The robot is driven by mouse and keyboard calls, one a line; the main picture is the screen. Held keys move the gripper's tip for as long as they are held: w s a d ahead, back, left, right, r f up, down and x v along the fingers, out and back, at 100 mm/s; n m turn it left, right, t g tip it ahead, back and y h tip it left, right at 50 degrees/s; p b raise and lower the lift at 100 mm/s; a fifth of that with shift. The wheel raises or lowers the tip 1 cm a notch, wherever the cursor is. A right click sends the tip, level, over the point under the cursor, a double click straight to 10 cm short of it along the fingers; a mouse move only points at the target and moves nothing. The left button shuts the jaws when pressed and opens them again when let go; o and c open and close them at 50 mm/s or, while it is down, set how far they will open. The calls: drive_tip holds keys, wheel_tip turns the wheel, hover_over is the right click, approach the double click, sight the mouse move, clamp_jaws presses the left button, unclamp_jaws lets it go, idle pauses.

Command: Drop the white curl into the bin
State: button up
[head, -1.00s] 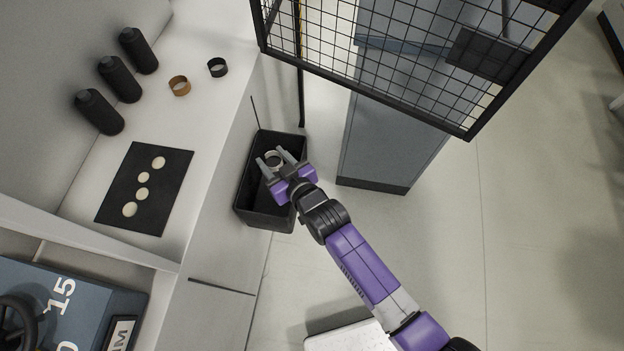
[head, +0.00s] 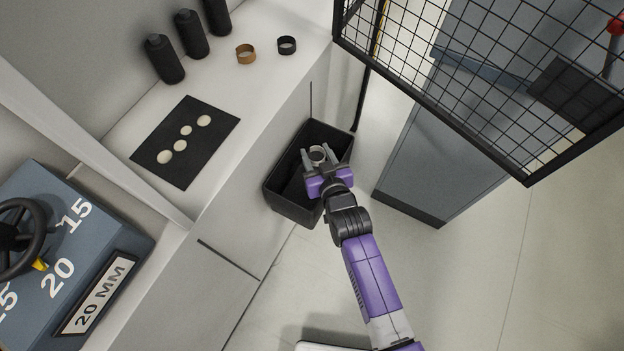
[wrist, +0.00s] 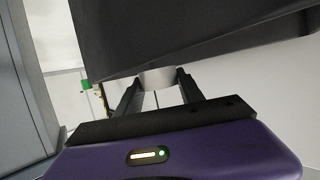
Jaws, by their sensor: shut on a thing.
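The white curl (head: 317,155) is a small pale ring between the two grey fingers of my gripper (head: 318,160). My gripper is shut on it. In the wrist view the curl (wrist: 160,78) shows as a pale band between the fingertips (wrist: 156,88), with the dark bin side behind it. The black open bin (head: 276,186) stands on the floor against the white cabinet. In the head view the curl and fingers overlap the bin's opening. Their height relative to the rim is hard to tell. My gripper hides part of the bin's right side.
On the white counter lie a brown ring (head: 245,55), a black ring (head: 287,45), several black bottles and a dark mat (head: 203,160) with pale discs. A black mesh panel (head: 480,70) and a grey cabinet (head: 415,160) stand to the right of the bin.

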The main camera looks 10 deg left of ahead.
drive_tip(key=shift+f, duration=0.15)
drive_tip(key=o, duration=1.4)
drive_tip(key=shift+c, duration=0.2)
drive_tip(key=v, duration=0.7)
drive_tip(key=shift+s, duration=0.35)
drive_tip(key=shift+d, duration=0.1)
